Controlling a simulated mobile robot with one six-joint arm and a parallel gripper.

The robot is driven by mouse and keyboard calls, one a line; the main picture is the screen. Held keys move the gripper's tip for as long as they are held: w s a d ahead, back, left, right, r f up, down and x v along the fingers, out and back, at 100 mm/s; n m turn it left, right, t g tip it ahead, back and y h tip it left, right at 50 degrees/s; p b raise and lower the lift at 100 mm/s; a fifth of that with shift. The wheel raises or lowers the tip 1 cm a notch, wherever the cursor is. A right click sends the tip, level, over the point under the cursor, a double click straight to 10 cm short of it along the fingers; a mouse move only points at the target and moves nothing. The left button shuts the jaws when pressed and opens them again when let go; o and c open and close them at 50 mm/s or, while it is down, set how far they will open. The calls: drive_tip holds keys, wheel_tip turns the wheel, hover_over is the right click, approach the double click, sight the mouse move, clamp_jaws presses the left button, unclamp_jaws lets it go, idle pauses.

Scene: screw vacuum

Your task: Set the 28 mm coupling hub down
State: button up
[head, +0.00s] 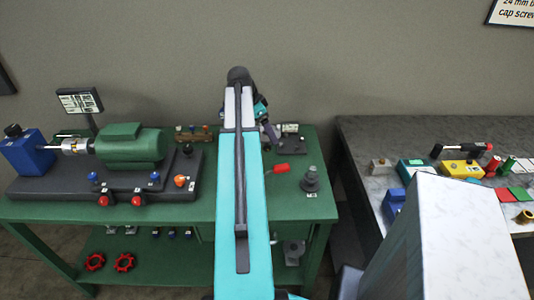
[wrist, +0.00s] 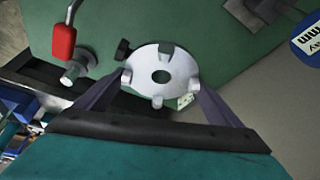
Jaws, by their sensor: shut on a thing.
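The coupling hub (wrist: 181,68) is a silver disc with a round hole in its middle and several short lugs at its edge. It shows in the wrist view between the two dark fingers of my gripper (wrist: 162,90), which is shut on it. Green bench surface lies behind the hub; I cannot tell how far it is from the surface. In the head view my own arm covers most of the gripper, and I cannot make out the hub there.
The green bench (head: 190,211) holds a green motor (head: 131,144) on a dark base at left. A red-handled clamp (wrist: 64,42) stands near the hub in the wrist view. A marble-topped table (head: 375,135) with many small items is farther right.

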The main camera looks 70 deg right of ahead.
drive_tip(key=shift+f+p, duration=0.6)
drive_tip(key=shift+f, duration=2.05)
drive_tip(key=shift+f, duration=0.15)
drive_tip(key=shift+f+p, duration=0.45)
drive_tip(key=shift+f, duration=1.25)
drive_tip(key=shift+f, duration=0.15)
drive_tip(key=o, duration=1.3)
drive_tip(key=shift+c, duration=0.2)
drive_tip(key=shift+r, duration=0.2)
drive_tip(key=shift+b+v, duration=1.2)
drive_tip(key=shift+v, duration=4.7)
drive_tip(key=shift+a, duration=0.1)
